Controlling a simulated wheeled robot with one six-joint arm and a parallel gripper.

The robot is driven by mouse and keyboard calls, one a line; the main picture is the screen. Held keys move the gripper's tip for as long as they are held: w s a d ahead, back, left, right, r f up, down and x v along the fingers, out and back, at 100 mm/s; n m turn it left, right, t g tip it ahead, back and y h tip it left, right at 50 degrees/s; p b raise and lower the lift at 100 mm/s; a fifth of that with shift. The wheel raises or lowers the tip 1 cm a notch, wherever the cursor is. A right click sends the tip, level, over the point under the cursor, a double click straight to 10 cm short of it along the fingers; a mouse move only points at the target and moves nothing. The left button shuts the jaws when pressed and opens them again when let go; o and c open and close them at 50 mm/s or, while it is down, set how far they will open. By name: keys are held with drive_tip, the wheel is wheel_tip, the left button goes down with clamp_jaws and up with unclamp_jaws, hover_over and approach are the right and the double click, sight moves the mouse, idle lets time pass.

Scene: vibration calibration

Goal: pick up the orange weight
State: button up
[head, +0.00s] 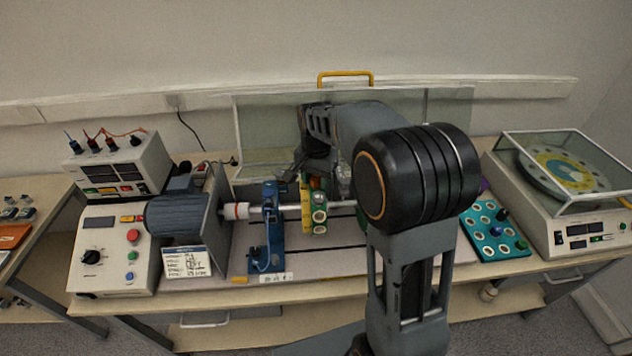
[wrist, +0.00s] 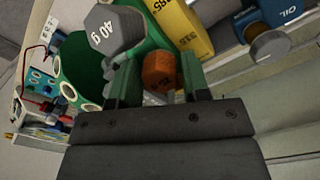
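The orange weight (wrist: 158,71) is a small faceted piece with a dark marking that I cannot read clearly. In the wrist view it is between the two fingers of my gripper (wrist: 160,80), close to both of them. I cannot tell whether the fingers press on it or stand slightly apart. A larger grey weight marked 40 g (wrist: 113,28) is just beyond the left finger. In the head view my own arm hides the gripper's fingertips, and I cannot make out the orange weight there.
A green rotor disc (wrist: 82,68) with holes and a yellow part marked with numbers (wrist: 180,25) lie around the weight.

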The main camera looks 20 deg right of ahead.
drive_tip(key=c, duration=0.6)
